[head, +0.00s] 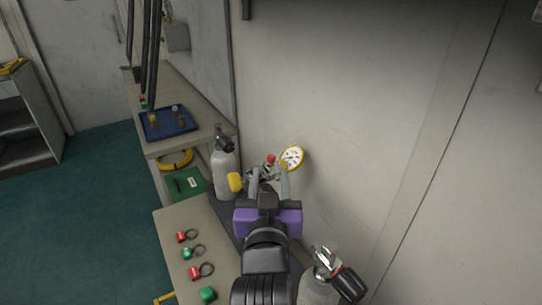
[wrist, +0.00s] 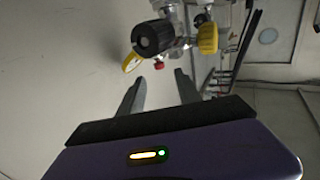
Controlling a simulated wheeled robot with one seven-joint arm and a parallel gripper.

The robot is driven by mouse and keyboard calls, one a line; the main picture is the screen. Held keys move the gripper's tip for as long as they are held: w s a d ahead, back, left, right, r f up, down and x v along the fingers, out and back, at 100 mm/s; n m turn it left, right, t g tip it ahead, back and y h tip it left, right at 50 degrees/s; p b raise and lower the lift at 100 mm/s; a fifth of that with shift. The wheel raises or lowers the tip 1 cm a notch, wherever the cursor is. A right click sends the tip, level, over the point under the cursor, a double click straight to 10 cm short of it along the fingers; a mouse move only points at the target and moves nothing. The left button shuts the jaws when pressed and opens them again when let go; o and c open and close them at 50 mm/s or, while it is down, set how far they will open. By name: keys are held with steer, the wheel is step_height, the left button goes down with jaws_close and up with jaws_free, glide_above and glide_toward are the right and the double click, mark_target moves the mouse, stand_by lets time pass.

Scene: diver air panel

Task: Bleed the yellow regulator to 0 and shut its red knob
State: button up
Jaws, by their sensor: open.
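The regulator (wrist: 182,42) is in front of my gripper, partly hidden by the gripper in the head view. Its yellow-rimmed gauge (head: 292,157) faces up in the head view, its reading too small to tell; the gauge (wrist: 131,62) also shows edge-on in the wrist view. The red knob (head: 271,158) sits just left of the gauge; in the wrist view the red knob (wrist: 159,65) lies just beyond the fingertips, between their lines. A yellow knob (head: 235,182) and a black knob (wrist: 153,38) flank the regulator. My gripper (head: 270,171) is open and empty, with no visible contact.
A grey cylinder (head: 224,170) stands left of my gripper, another (head: 318,290) with a black-knobbed valve at the lower right. The near bench (head: 180,217) holds red and green tags. A blue tray (head: 183,123) lies on the far bench. The wall is close on the right.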

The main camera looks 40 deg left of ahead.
mark_target(271, 160)
steer(key=x, duration=0.6)
steer(key=shift+w+a, duration=0.1)
steer(key=shift+w, duration=0.15)
jaws_close()
